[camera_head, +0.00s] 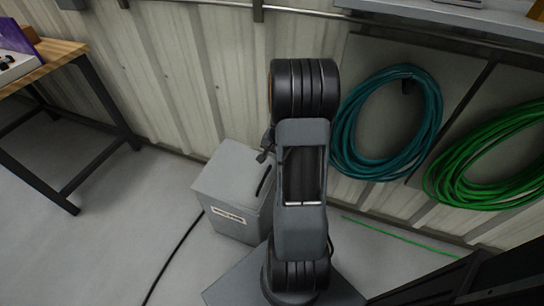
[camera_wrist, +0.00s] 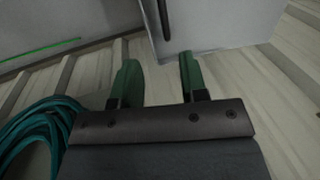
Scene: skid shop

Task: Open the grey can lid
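The grey can (camera_head: 235,225) is a box-shaped bin on the floor by the wall, with a white label on its front. Its grey lid (camera_head: 222,172) lies flat and closed on top, with a dark bar handle (camera_head: 264,180) near its right side. My arm hides the can's right part. In the wrist view, the grey lid (camera_wrist: 215,22) and dark handle (camera_wrist: 164,20) show at the top. My gripper (camera_wrist: 157,65) is open with two green fingers apart and nothing between them. The handle is beyond the fingertips, apart from them.
A wooden-topped table (camera_head: 62,50) with dark legs stands at the left. A teal hose coil (camera_head: 343,130) and a green hose coil (camera_head: 440,190) hang on the ribbed wall. A dark cable (camera_head: 172,258) crosses the floor. Floor left of the can is mostly clear.

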